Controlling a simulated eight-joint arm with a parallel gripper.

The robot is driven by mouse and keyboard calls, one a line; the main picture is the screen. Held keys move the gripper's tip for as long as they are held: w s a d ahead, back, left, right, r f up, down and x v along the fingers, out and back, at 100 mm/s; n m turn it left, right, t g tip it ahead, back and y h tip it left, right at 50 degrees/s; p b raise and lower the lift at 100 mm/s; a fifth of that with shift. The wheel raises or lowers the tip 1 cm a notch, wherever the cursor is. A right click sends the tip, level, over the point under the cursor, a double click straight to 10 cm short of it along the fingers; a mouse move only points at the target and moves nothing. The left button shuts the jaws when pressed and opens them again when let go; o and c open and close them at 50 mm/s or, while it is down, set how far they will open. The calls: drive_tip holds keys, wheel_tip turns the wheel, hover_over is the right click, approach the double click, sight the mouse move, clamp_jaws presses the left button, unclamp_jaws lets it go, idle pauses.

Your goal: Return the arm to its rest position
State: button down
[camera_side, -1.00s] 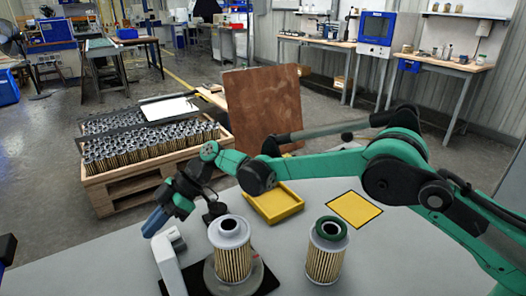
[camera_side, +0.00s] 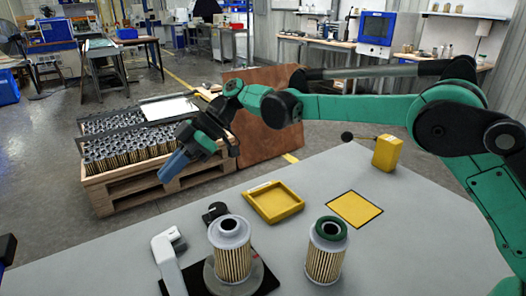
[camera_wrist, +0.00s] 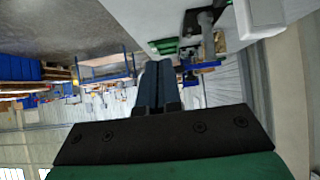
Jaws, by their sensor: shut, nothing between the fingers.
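My green arm reaches in from the right in the side view. My gripper (camera_side: 174,166) has blue fingers and hangs in the air above the table's left part, in front of the crate. Its fingers are shut and empty; in the wrist view the shut fingers (camera_wrist: 150,85) lie side by side. A filter cartridge (camera_side: 231,250) stands upright on a round grey base on a black mat. A second cartridge with a green ring (camera_side: 325,252) stands upright to its right. The gripper is apart from both.
A yellow tray (camera_side: 273,202), a yellow square with a dark border (camera_side: 354,209) and a yellow block (camera_side: 387,153) are on the grey table. A white bracket (camera_side: 168,262) stands left of the first cartridge. A wooden crate (camera_side: 108,196) of several cartridges and a brown board (camera_side: 262,140) stand behind.

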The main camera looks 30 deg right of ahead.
drive_tip(key=s+d+r+m+t+h, duration=0.2)
drive_tip(key=s+d+m+h, duration=0.15)
drive_tip(key=d+m, duration=0.2)
drive_tip(key=s+d+r+m+t+h, duration=0.1)
drive_tip(key=s+d+m+t+h, duration=0.1)
drive_tip(key=s+d+m, duration=0.35)
drive_tip(key=s+d+f+m+t+h, duration=0.1)
drive_tip(key=s+d+f+m+h, duration=0.1)
drive_tip(key=d, duration=0.4)
drive_tip(key=s+d+f+m+t+h, duration=0.2)
drive_tip(key=s+d+m+h, duration=0.1)
drive_tip(key=s+d+m, duration=0.2)
drive_tip(key=shift+s+d+f, duration=0.4)
drive_tip(key=shift+s+d, duration=0.3)
drive_tip(key=shift+s, duration=0.35)
